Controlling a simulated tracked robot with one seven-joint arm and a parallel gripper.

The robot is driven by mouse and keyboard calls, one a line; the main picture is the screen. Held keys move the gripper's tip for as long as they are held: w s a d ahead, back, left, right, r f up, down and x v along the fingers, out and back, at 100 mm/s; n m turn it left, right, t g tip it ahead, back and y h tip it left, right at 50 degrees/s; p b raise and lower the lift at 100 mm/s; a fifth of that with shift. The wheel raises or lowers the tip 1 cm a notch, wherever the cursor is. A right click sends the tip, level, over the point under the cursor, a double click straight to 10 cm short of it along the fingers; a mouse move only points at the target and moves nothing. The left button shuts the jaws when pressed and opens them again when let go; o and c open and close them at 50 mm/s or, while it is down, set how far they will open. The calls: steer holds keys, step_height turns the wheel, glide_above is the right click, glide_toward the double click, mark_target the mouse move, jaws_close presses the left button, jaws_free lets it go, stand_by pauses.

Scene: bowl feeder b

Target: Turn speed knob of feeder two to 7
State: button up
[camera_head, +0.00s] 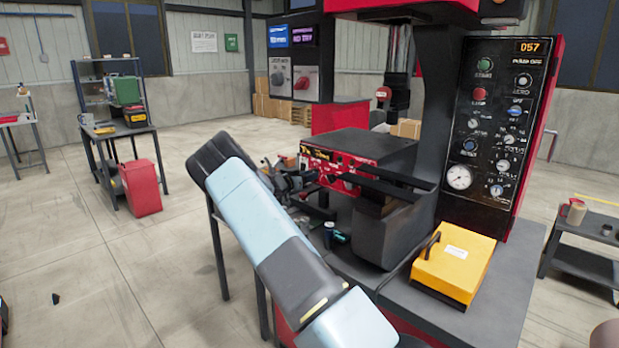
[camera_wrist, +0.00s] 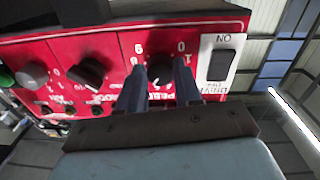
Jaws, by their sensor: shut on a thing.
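The red feeder control panel (camera_head: 340,172) is at the middle of the head view, on the front of a dark box, partly hidden by my arm. In the wrist view the red panel (camera_wrist: 110,55) fills the upper half and its lettering appears upside down. My gripper (camera_wrist: 160,82) is shut on a dark knob (camera_wrist: 160,74), with one finger on each side of it. Digits, including 0, show around this knob, but its pointer setting is not readable. I cannot tell from the lettering which feeder this panel belongs to.
On the same panel are another black knob (camera_wrist: 87,73), a grey knob (camera_wrist: 32,74) and a dark switch (camera_wrist: 222,64) on a white plate. In the head view a yellow box (camera_head: 453,262) and a black control panel (camera_head: 497,125) with a gauge stand to the right.

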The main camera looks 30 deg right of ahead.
steer(key=shift+w+a+f+m, duration=0.1)
steer(key=shift+m, duration=1.65)
steer(key=shift+w+a+f+m, duration=0.1)
steer(key=shift+m, duration=1.65)
steer(key=o, duration=0.8)
steer(key=shift+o, duration=1.2)
steer(key=shift+d+r, duration=0.15)
steer(key=v, duration=1.4)
steer(key=shift+s+d+r, duration=0.1)
steer(key=shift+d, duration=0.05)
